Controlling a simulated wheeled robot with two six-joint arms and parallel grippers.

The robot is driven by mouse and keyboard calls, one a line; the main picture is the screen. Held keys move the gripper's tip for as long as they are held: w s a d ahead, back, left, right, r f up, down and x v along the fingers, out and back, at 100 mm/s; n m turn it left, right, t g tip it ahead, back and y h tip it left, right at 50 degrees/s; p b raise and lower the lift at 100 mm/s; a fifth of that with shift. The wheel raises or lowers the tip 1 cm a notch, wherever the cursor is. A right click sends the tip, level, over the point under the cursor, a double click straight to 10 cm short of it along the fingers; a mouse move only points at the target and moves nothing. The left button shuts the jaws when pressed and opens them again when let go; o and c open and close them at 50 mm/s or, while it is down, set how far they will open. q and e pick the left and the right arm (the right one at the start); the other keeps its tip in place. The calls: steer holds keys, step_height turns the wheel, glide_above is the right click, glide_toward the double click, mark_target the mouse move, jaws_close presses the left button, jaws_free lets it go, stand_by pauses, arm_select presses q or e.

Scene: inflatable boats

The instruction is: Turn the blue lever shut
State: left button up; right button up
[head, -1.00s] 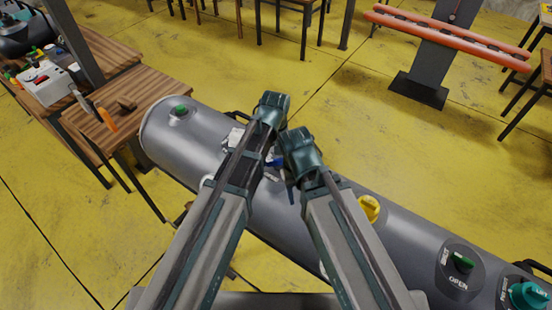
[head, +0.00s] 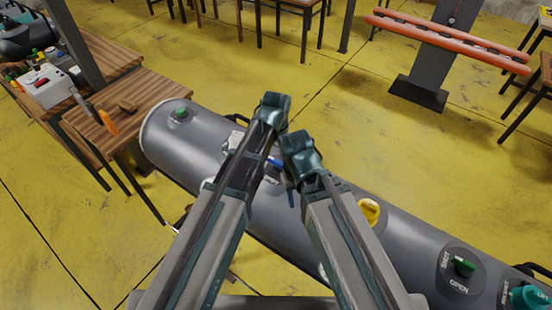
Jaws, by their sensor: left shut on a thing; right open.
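The blue lever (head: 276,162) shows as a small blue piece on top of the grey boat tube, in the gap between my two arms. My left gripper (head: 271,112) is over the tube at the lever, just above and left of the blue piece. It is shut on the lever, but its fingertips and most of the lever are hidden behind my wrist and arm. My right gripper (head: 301,156) is open, close to the right of the lever. Its fingertips are hidden too. The lever's exact angle cannot be told.
The grey tube (head: 178,142) runs diagonally, with a green valve (head: 181,113), a yellow knob (head: 369,210), a green switch marked OPEN (head: 464,264) and a teal knob (head: 530,297). A wooden table (head: 150,88) stands at left.

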mark_target(276, 161)
arm_select(q)
steer(key=shift+m, duration=0.3)
stand_by(0.4)
steer(key=o, duration=1.2)
steer(key=shift+o, duration=0.2)
steer(key=shift+r, duration=0.15)
arm_select(e)
steer(key=shift+r, duration=0.15)
arm_select(q)
step_height(276, 161, up, 14)
steer(key=p, duration=1.4)
steer(key=shift+f, duration=0.2)
arm_select(e)
step_height(276, 161, up, 14)
steer(key=shift+f, duration=0.2)
arm_select(q)
steer(key=shift+f, duration=0.1)
arm_select(e)
steer(key=shift+f, duration=0.1)
